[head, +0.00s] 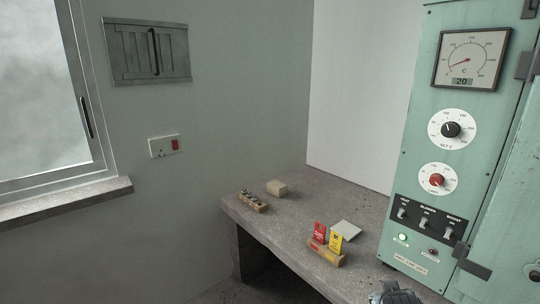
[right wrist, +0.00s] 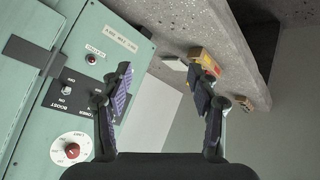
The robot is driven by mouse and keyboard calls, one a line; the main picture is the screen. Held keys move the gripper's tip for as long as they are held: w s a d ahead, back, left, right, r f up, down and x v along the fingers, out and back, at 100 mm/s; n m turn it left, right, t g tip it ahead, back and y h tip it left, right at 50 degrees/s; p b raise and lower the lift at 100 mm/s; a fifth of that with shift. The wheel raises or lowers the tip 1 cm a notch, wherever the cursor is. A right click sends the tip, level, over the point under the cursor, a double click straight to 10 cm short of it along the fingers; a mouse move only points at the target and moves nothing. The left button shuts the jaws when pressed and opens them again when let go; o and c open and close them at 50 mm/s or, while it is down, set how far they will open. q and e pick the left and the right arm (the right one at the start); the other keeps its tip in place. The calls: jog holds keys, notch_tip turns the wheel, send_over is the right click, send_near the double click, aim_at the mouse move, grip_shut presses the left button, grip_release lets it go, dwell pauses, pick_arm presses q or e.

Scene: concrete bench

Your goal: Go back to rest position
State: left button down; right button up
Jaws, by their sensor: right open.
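My right gripper (right wrist: 163,80) is open and empty in the right wrist view, with its two dark fingers spread apart. Only a dark part of the same gripper (head: 397,293) shows at the bottom edge of the head view, in front of the bench and close to the green cabinet's lower left corner. My left gripper is out of view.
The concrete bench (head: 285,235) holds a wooden block with red and yellow cards (head: 327,243), a pale flat square (head: 345,231), a beige block (head: 276,187) and a small wooden rack (head: 253,201). The green control cabinet (head: 420,120) stands at right.

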jog(key=s+a+f+n+g+y, duration=0.1)
jog(key=s+a+f+g+y, duration=0.15)
jog(key=s+f, duration=0.55)
jog(key=s+a+f+g+y, duration=0.15)
jog(key=s+a+f, duration=0.3)
jog(key=s, duration=0.65)
jog(key=s+d+f+g+p, duration=0.1)
jog(key=d+f, duration=0.1)
jog(key=f, duration=1)
jog(key=s+d+f+g, duration=0.1)
jog(key=f, duration=1)
jog(key=s+d+f+g+p, duration=0.1)
jog(key=s+f, duration=1.6)
jog(key=s, duration=0.2)
jog(key=shift+s+d+f+p, duration=0.15)
jog(key=shift+s+d+p, duration=0.05)
jog(key=shift+d+p, duration=0.1)
